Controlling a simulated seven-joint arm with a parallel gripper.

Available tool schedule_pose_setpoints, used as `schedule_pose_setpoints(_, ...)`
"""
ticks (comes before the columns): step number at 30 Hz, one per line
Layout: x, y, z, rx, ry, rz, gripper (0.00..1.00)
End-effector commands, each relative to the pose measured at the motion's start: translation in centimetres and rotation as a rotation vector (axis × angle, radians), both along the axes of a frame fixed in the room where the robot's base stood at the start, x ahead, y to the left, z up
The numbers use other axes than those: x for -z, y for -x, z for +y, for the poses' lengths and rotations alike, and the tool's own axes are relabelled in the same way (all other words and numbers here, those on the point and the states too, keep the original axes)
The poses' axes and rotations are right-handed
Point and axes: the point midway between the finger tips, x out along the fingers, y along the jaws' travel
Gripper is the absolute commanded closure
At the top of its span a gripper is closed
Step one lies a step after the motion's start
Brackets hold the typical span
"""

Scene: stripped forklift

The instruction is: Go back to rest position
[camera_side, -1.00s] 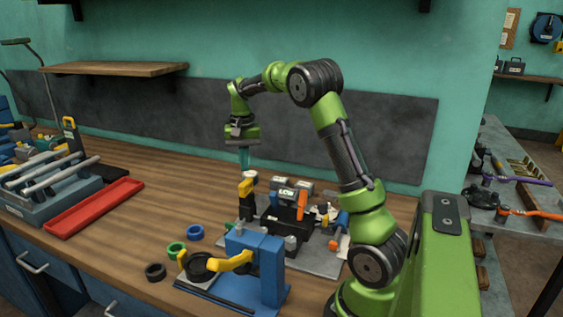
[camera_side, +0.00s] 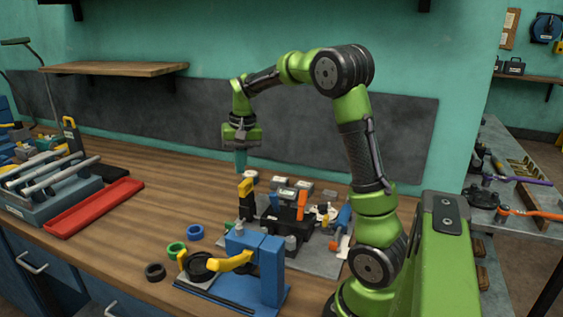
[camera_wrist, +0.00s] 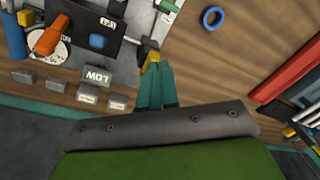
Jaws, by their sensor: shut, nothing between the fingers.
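My gripper (camera_side: 240,160) hangs from the green arm, pointing down above the back part of the workbench. Its teal fingers are shut together with nothing between them. In the side view the fingertips are just above and behind a yellow-topped black post (camera_side: 246,200). In the wrist view my gripper (camera_wrist: 155,75) also shows with its fingers together, and the grey block marked LOW (camera_wrist: 93,74) lies to the left of them. No held object shows in either view.
A blue fixture (camera_side: 257,265) with a yellow clamp stands in front. Rings, including a blue ring (camera_side: 195,232), lie left of it. A red tray (camera_side: 95,208) and a grey tool holder (camera_side: 50,195) are at the left. The wooden bench between is clear.

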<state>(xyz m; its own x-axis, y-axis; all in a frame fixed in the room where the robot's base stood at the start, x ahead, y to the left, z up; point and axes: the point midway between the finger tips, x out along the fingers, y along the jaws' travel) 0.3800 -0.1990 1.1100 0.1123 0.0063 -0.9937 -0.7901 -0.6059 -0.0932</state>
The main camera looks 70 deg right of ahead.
Motion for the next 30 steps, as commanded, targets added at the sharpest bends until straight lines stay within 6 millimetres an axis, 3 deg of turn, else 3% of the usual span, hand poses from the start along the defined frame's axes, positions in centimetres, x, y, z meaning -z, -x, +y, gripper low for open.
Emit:
schedule_pose_setpoints(1,-0.9,0.7,2.3,-0.041,-0.001,-0.044,1.0)
schedule_pose_setpoints(9,-3.2,6.1,13.8,-0.274,0.009,-0.276,1.0)
schedule_pose_setpoints(15,-3.3,11.3,19.9,-0.427,0.027,-0.429,1.0)
schedule_pose_setpoints(21,-3.7,14.2,22.7,-0.516,0.038,-0.52,1.0)
schedule_pose_setpoints(30,-4.5,14.4,23.2,-0.54,0.042,-0.553,1.0)
